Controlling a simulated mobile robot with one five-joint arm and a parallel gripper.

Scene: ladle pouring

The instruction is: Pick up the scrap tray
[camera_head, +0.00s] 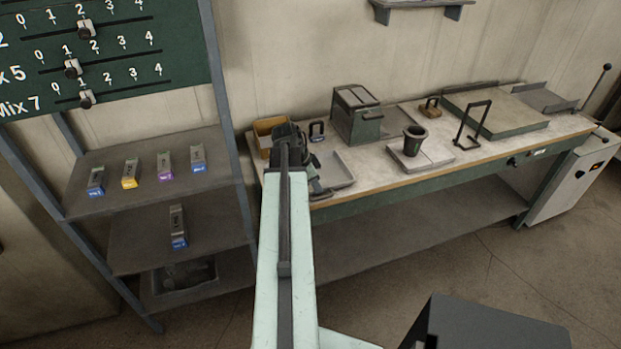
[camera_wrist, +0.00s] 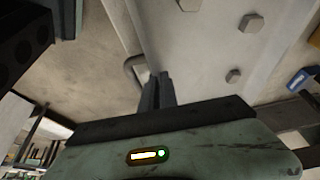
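A shallow grey tray (camera_head: 337,171) lies on the left end of the workbench, partly hidden behind my gripper. I take it for the scrap tray, though no label shows. My gripper (camera_head: 320,192) is low at the bench's front left edge, close by this tray. In the wrist view a pale grey surface with a raised edge (camera_wrist: 215,50) carries several hexagonal pieces. A bent metal bar (camera_wrist: 134,68) stands at its left edge. My dark fingers (camera_wrist: 158,82) are close together beside the bar. I cannot tell whether they hold it.
A yellowish box (camera_head: 266,142) stands at the bench's left back. A green-grey box (camera_head: 358,120) and a dark cup (camera_head: 414,141) stand to the right. A shelf rack (camera_head: 95,205) with labelled bars is left of the bench. The bench's lower shelf (camera_head: 420,225) looks empty.

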